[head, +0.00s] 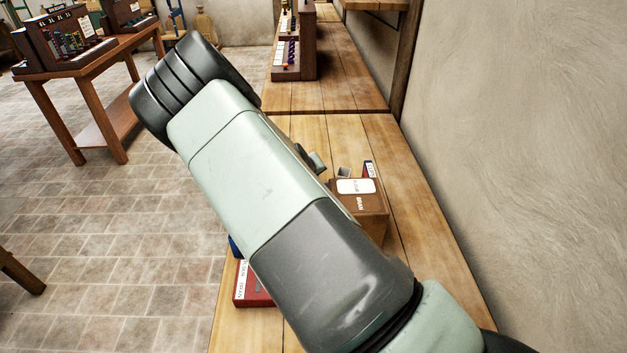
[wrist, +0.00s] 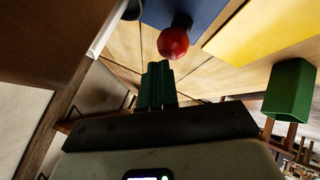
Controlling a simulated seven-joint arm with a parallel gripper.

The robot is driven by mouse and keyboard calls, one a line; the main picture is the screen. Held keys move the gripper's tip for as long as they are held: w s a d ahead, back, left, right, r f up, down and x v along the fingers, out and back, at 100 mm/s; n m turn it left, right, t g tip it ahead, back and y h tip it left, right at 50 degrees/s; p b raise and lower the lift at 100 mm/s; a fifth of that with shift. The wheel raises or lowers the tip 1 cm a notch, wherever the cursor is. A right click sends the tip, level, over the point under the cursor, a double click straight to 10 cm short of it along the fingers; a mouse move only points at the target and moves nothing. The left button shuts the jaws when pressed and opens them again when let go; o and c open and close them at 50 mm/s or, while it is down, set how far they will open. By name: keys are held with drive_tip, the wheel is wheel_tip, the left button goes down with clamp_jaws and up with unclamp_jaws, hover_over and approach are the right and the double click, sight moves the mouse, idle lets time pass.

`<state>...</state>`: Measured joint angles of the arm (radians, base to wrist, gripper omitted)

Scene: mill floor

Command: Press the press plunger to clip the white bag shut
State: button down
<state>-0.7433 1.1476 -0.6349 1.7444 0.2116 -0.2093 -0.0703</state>
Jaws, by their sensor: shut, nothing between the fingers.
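In the wrist view my gripper (wrist: 157,85) has its green fingers closed together, with nothing between them. A round red knob on a dark stem (wrist: 173,43), which looks like the press plunger, is just beyond the fingertips and slightly right. I cannot tell whether the fingertips touch it. A flat blue surface (wrist: 190,10) lies behind the knob. I cannot make out the white bag for certain; only a narrow white edge (wrist: 106,32) shows at the upper left of the wrist view. In the head view my arm hides the gripper and the knob.
On the wooden bench, a brown box marked BRAN (head: 372,222) stands right of my arm, and a red box (head: 252,302) shows left. A dark wooden rack (head: 308,45) stands further back. The wall (head: 540,150) borders the right. A yellow panel (wrist: 265,35) and green block (wrist: 290,92) are nearby.

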drive_tip(key=shift+f, duration=1)
idle(1.0)
drive_tip(key=shift+d, duration=0.1)
drive_tip(key=shift+s+d+r, duration=0.25)
drive_tip(key=shift+s+r, duration=0.2)
drive_tip(key=shift+s, duration=0.1)
drive_tip(key=shift+r, duration=0.1)
drive_tip(key=shift+w+a+r, duration=0.2)
drive_tip(key=shift+r, duration=2.5)
